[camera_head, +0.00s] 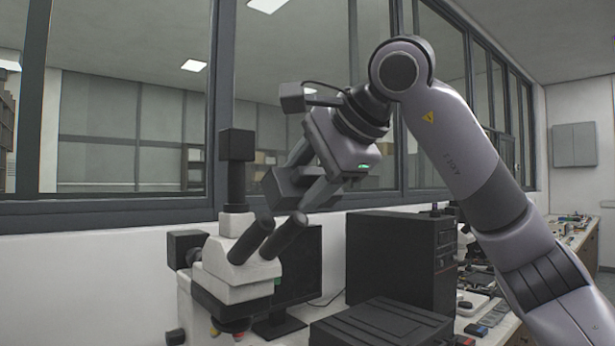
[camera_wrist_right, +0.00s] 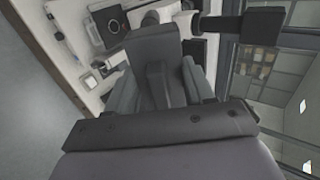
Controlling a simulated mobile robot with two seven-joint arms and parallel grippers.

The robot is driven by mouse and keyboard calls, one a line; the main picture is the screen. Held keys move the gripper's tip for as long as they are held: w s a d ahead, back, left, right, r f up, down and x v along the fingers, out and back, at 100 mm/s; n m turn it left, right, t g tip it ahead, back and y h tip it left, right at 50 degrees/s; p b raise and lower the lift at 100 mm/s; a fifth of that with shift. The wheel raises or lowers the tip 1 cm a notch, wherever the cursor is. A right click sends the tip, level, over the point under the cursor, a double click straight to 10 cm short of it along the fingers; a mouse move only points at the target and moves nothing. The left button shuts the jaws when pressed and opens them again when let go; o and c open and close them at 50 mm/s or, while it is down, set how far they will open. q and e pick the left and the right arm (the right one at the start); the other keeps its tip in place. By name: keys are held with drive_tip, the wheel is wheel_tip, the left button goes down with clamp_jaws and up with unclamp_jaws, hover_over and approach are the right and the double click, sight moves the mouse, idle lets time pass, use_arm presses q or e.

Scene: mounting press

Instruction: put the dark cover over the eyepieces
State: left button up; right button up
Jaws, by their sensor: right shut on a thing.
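The microscope (camera_head: 236,262) is white and stands at the lower left of the head view. Its two black eyepieces (camera_head: 284,237) point up and to the right, uncovered. My right gripper (camera_head: 296,182) is shut on the dark cover (camera_head: 280,189), a dark grey block-like piece. It holds the cover in the air, above the eyepieces and apart from them. In the right wrist view the cover (camera_wrist_right: 153,45) sits between the fingers and hides part of the microscope. The eyepieces show only partly beside it. My left gripper is not in view.
A black camera block (camera_head: 237,146) rises on a post from the microscope, left of the cover. A black cabinet (camera_head: 398,257) and a flat dark box (camera_head: 381,325) stand right of the microscope. A dark monitor (camera_head: 298,280) is behind it. Windows line the back wall.

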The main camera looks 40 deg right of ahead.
drive_tip(key=f+b, duration=0.1)
drive_tip(key=w+f+b, duration=0.1)
drive_tip(key=f, duration=0.1)
drive_tip(key=shift+w+a, duration=0.1)
drive_tip(key=shift+w, duration=0.05)
drive_tip(key=shift+p+x, duration=0.4)
drive_tip(key=shift+x, duration=1.55)
drive_tip(key=shift+w+r, duration=0.1)
drive_tip(key=shift+w, duration=0.1)
drive_tip(key=shift+w+f, duration=0.2)
drive_tip(key=shift+w, duration=0.05)
drive_tip(key=o, duration=1.1)
